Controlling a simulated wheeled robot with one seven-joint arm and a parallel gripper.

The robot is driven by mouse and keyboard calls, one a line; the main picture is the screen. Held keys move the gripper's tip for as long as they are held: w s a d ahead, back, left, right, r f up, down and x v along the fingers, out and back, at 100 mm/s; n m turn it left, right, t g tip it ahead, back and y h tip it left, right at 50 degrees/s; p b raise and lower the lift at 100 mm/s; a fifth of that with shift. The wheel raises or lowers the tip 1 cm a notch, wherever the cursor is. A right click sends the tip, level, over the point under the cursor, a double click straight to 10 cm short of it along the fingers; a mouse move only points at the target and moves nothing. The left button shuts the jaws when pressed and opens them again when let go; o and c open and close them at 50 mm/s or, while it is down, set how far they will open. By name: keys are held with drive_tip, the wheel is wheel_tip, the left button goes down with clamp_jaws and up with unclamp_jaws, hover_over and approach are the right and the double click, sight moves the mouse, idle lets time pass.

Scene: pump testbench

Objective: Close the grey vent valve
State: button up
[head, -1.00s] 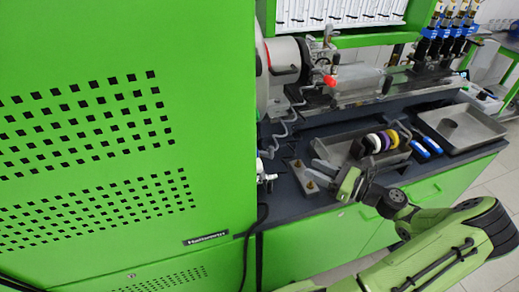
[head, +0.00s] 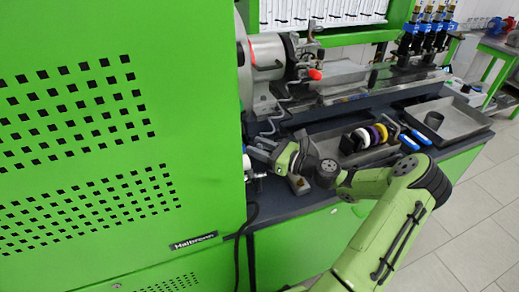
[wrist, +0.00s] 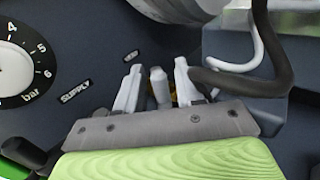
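In the wrist view, a small light-grey handle (wrist: 160,86) stands between my two fingers, with a bit of brass behind it; it looks like the grey vent valve. My gripper (wrist: 156,82) is open around it, with narrow gaps on both sides. I cannot tell its exact turn angle. In the head view, my gripper (head: 257,151) is at the bench's left end, against the green cabinet's edge; the valve is hidden there.
A pressure gauge (wrist: 18,66) and a SUPPLY label (wrist: 76,92) lie left of my fingers. A black hose (wrist: 262,55) runs close on the right. The green cabinet (head: 90,130) stands left.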

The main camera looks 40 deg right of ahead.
clamp_jaws()
drive_tip(key=m+h+p, duration=0.1)
drive_tip(key=a+m+t+h, duration=0.1)
drive_tip(key=h+p, duration=0.1)
drive_tip(key=h, duration=0.1)
drive_tip(key=shift+s+a+m+p, duration=0.25)
drive_tip(key=shift+s+m+p, duration=0.05)
drive_tip(key=shift+s+m, duration=0.1)
unclamp_jaws()
